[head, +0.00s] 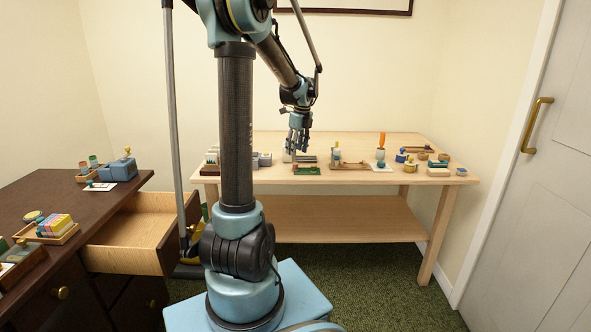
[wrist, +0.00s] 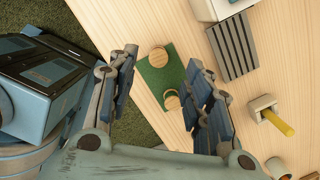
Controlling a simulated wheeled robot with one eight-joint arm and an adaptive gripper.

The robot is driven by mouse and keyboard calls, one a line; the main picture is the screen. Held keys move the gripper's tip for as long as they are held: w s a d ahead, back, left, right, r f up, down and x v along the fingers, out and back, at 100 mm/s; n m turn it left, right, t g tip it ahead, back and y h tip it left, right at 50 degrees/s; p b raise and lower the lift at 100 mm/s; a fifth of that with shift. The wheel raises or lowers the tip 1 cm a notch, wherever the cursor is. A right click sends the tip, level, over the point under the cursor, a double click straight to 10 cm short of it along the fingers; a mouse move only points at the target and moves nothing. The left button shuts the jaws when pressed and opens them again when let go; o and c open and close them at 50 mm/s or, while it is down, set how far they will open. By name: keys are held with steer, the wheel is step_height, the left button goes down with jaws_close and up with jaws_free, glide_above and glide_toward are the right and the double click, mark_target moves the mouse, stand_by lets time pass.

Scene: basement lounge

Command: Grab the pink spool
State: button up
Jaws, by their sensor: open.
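My gripper (head: 298,150) hangs open and empty above the pale wooden table, over its front middle. In the wrist view my open gripper (wrist: 162,62) has a finger on each side of a small green mat (wrist: 160,78). Two round wooden-topped pieces, an upper one (wrist: 158,57) and a lower one (wrist: 172,103), rest on that mat below the fingers. The mat also shows in the head view (head: 307,171), near the table's front edge. I cannot make out a clearly pink spool; whether either round piece is it, I cannot tell.
A grey slatted block (wrist: 232,48) and a pale holder with a yellow stick (wrist: 268,112) flank the mat. Several small items crowd the right of the pale table (head: 400,183). A dark desk (head: 90,205) with an open drawer (head: 140,232) stands left.

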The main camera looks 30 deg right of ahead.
mark_target(296, 164)
steer(key=shift+w+a+f, duration=0.1)
steer(key=shift+f, duration=1.6)
steer(key=shift+w+a+f, duration=0.1)
steer(key=shift+f, duration=1.55)
steer(key=c, duration=0.8)
